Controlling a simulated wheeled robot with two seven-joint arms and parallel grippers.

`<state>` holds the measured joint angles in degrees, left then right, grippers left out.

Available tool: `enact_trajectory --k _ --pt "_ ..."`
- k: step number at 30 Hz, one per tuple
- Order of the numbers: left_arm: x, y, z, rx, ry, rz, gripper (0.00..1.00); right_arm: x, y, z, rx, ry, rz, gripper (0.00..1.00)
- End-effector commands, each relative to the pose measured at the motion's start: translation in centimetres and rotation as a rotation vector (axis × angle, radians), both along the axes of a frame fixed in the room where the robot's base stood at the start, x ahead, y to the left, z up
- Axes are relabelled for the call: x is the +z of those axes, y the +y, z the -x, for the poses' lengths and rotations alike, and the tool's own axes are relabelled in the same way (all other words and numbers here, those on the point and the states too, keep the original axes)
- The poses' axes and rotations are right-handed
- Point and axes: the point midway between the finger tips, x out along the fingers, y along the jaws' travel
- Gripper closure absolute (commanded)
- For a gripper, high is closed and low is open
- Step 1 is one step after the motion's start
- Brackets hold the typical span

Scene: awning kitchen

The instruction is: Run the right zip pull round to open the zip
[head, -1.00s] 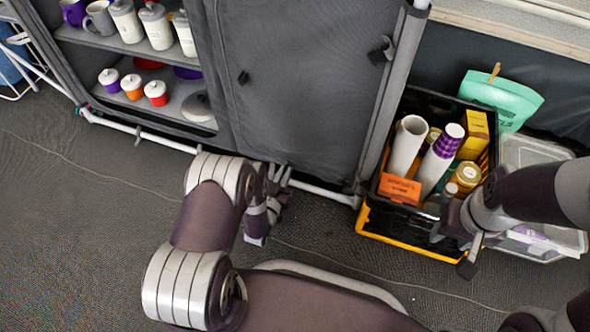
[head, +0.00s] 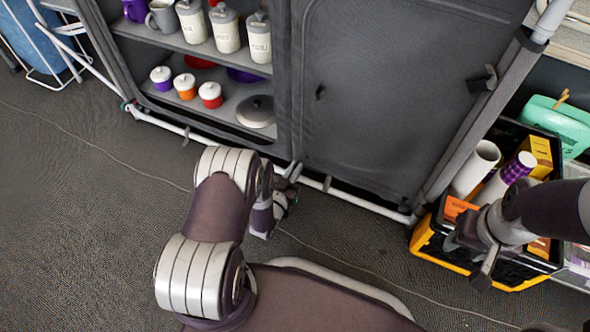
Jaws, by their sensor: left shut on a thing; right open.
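The grey fabric cupboard's right door panel (head: 395,110) hangs closed-looking in the head view, with its seam running round its edge. My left gripper (head: 284,186) is at the panel's lower left corner, by the bottom rail. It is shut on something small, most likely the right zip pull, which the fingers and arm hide. My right gripper (head: 470,254) is open and empty at the crate's front edge, to the right of the panel.
Open shelves (head: 185,85) with mugs, canisters and small lidded pots are left of the panel. A black and yellow crate (head: 426,243) with tubes and boxes stands at the right. A white rail (head: 370,202) runs along the cupboard's foot. The floor at left is clear apart from a thin cable.

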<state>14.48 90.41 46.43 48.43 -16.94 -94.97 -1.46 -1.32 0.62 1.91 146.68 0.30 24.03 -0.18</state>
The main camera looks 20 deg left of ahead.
Motion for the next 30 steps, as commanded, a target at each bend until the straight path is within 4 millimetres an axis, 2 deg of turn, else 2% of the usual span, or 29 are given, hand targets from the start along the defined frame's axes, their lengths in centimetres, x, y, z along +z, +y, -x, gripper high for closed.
enact_trajectory --k 5,6,8,17,20,24,30 --pt "0.1 0.5 -0.2 0.016 -0.003 -0.003 1.00 0.0 0.0 0.0 0.000 0.000 0.000 0.53" --pt "0.1 0.6 -0.2 0.017 -0.003 -0.003 0.79 0.0 0.0 0.0 0.000 0.000 0.000 0.53" --pt "0.1 0.5 -0.2 0.016 -0.003 -0.003 0.63 0.0 0.0 0.0 0.000 0.000 0.000 0.53" --pt "0.1 0.4 0.1 0.011 -0.001 -0.002 0.63 0.2 0.0 0.0 0.000 0.000 0.000 0.53" --pt "0.4 0.4 1.5 0.011 0.002 -0.002 0.63 1.2 0.0 0.0 0.000 0.000 0.000 0.53" --pt "0.7 0.6 5.2 0.015 0.003 0.000 0.63 3.2 0.0 0.0 0.000 0.000 0.000 0.53" --pt "0.5 0.8 10.2 0.017 0.000 -0.001 0.63 4.9 0.0 0.0 0.000 0.000 0.000 0.53"
